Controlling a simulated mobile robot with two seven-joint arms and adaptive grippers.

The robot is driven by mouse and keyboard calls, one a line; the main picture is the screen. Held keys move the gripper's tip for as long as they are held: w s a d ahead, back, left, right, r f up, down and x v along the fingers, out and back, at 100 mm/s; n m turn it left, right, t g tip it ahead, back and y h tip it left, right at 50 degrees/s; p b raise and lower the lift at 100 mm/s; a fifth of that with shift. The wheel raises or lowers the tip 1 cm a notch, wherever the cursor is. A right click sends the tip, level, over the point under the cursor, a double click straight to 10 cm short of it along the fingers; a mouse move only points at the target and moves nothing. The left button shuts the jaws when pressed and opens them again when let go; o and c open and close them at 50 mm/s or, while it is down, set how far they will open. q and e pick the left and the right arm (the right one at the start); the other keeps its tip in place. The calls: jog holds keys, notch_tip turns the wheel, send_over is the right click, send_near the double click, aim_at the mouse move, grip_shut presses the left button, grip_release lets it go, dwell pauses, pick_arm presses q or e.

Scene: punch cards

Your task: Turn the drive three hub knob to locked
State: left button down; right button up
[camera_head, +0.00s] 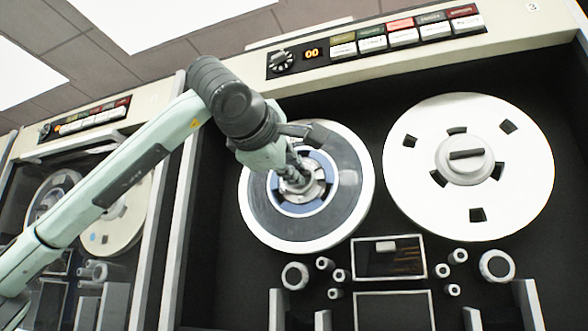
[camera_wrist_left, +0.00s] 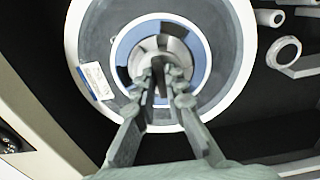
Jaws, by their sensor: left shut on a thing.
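The drive marked "3" at its upper right corner has two reels. The left reel (camera_head: 255,205) has dark tape and a blue ring around its hub. My left gripper (camera_head: 295,180) reaches down to that hub and is shut on the hub knob, which its fingers mostly hide. In the left wrist view, the two fingertips of my left gripper (camera_wrist_left: 160,78) close on the knob's bar at the middle of the reel (camera_wrist_left: 95,30). The knob's exact angle is hard to read. My right gripper is not in view.
The right reel (camera_head: 520,165) is white, with its own hub knob (camera_head: 466,155) lying nearly level. A control panel (camera_head: 375,40) with a dial and coloured buttons runs above. Rollers (camera_head: 497,266) and a head block (camera_head: 388,258) stick out below. Another tape drive (camera_head: 85,205) stands at left.

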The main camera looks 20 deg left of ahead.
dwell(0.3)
pick_arm(q)
jog(key=c, duration=1.6)
grip_release()
jog(key=s, duration=1.2)
jog(key=shift+a, duration=0.2)
